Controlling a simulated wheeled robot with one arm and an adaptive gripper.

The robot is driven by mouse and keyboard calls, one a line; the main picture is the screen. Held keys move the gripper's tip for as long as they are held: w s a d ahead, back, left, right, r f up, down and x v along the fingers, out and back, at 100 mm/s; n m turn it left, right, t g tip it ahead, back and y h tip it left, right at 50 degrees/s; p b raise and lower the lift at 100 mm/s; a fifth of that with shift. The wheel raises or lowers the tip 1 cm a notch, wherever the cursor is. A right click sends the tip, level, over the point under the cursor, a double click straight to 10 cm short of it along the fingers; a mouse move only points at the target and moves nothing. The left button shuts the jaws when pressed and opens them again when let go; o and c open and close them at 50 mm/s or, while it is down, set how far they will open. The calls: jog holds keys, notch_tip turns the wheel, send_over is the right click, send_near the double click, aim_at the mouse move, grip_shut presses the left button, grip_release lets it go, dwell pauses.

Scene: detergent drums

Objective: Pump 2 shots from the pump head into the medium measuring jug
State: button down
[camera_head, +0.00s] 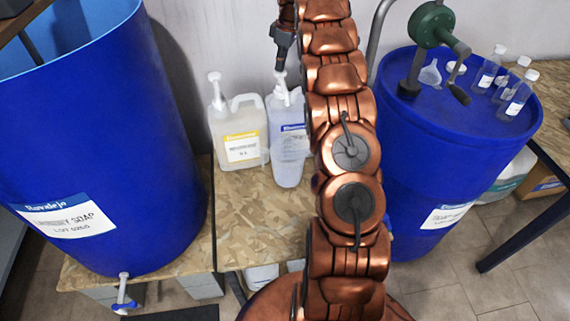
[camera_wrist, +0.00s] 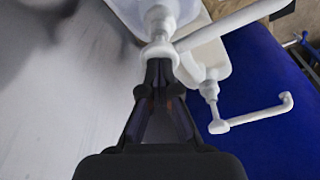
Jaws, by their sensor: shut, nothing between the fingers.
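Two translucent pump jugs stand side by side on the board: a yellow-labelled one (camera_head: 237,128) and a blue-labelled one (camera_head: 291,113), partly behind my arm. A clear vessel (camera_head: 288,172), apparently a measuring jug, stands in front of the blue-labelled one; its size and contents are unclear. My gripper (camera_head: 281,66) is shut and empty, pointing down just above the white pump head (camera_head: 281,84) of the blue-labelled jug. In the wrist view its fingertips (camera_wrist: 158,66) are at a white pump head (camera_wrist: 160,50); I cannot tell whether they touch. A second pump head (camera_wrist: 216,126) is beside it.
A large blue soap drum (camera_head: 120,150) stands at the left. Another blue drum (camera_head: 440,150) at the right carries a green crank pump (camera_head: 431,25) and several small bottles (camera_head: 517,95). The board (camera_head: 245,215) is clear in front of the yellow-labelled jug. A wall is behind.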

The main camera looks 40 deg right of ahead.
jog(key=shift+r+p, duration=0.95)
jog(key=shift+r, duration=1.1)
jog(key=shift+f, duration=0.15)
jog(key=shift+f+b, duration=2.45)
jog(key=shift+f, duration=0.55)
jog(key=shift+r, duration=0.2)
jog(key=shift+r+p, duration=1.9)
jog(key=shift+r, duration=1)
